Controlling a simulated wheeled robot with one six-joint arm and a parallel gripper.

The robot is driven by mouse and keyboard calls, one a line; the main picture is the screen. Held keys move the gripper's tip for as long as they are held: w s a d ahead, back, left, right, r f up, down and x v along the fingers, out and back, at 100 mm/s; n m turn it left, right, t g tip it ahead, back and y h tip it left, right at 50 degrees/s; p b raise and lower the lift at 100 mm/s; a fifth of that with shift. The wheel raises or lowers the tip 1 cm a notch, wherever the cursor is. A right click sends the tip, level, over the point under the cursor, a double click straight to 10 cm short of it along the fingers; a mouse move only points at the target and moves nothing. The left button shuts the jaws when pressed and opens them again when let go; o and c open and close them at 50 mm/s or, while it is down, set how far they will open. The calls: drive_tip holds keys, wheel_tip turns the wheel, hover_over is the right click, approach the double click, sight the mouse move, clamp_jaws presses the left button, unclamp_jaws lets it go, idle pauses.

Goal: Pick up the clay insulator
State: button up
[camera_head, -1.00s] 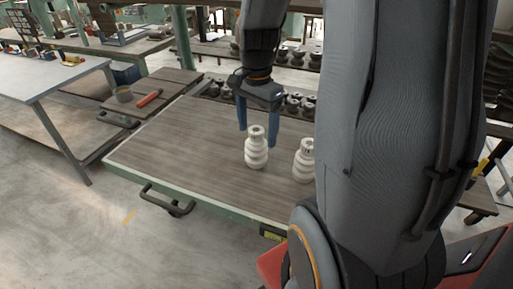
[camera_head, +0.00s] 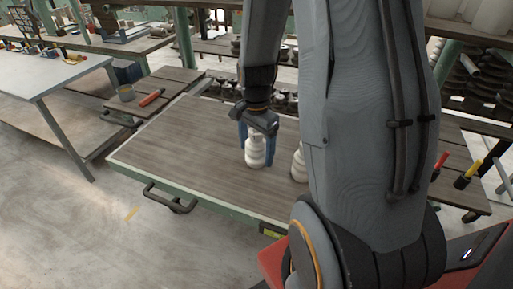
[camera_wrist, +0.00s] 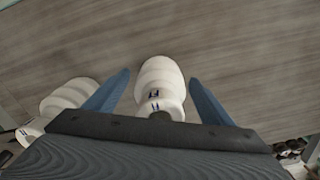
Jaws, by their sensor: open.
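A white ribbed clay insulator (camera_head: 256,153) stands upright on the wooden cart top (camera_head: 190,150). My gripper (camera_head: 257,150) is open and lowered over it from above, with a blue finger on each side. In the wrist view the insulator (camera_wrist: 160,85) lies between the two blue fingertips (camera_wrist: 160,80), with a gap to each finger. A second white insulator (camera_head: 298,165) stands to the right, mostly hidden behind my arm in the head view. In the wrist view it shows at the left (camera_wrist: 66,97), outside the left finger.
Several dark insulators (camera_head: 280,100) stand in a row behind the cart top. The left part of the cart top is clear.

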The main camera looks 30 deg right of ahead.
drive_tip(key=c, duration=1.6)
drive_tip(key=shift+r, duration=0.15)
